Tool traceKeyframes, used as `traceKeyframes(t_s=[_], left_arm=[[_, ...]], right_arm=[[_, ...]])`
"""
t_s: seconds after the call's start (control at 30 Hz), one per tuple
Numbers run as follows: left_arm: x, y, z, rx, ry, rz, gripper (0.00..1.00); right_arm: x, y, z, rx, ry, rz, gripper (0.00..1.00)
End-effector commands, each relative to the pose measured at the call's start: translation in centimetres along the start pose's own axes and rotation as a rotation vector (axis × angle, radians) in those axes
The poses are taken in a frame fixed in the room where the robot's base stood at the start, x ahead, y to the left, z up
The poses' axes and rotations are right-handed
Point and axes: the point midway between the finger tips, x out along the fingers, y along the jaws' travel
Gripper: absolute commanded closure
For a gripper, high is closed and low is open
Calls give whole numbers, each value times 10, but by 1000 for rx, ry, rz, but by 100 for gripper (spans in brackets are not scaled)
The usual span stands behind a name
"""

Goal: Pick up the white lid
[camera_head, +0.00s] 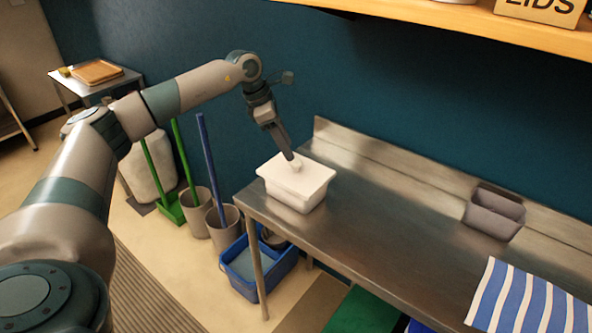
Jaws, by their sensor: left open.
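The white lid (310,178) lies on top of a white rectangular tub (300,203) at the left end of the steel table. A small knob rises from the lid's middle. My left gripper (293,160) comes down from above, with its fingertips at the knob. It is open; I cannot tell whether the fingers touch the knob or straddle it. The lid sits flat on the tub. My right gripper is not in view.
The steel table (380,218) has free room right of the tub. A grey bin (495,213) and a blue-striped cloth (530,302) are farther right. A wooden shelf (470,23) with a LIDS box (541,10) overhangs the upper right. Buckets and brooms stand on the floor at left.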

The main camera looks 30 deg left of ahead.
Motion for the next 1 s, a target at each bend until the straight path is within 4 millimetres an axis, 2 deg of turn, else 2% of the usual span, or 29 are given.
traceKeyframes(t_s=[0.17, 0.33, 0.53, 0.73, 1.0], left_arm=[[0, 0, 0, 0, 0, 0, 53], [8, -2, 2, 0, 2, -3, 53], [28, -3, 4, -1, 3, -2, 53], [49, -3, 3, 0, 1, -2, 53], [52, -2, 2, 0, 0, -1, 53]], right_arm=[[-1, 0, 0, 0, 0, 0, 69], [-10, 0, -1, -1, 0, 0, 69], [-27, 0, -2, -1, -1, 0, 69], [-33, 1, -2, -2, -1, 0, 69], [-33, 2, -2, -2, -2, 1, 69]])
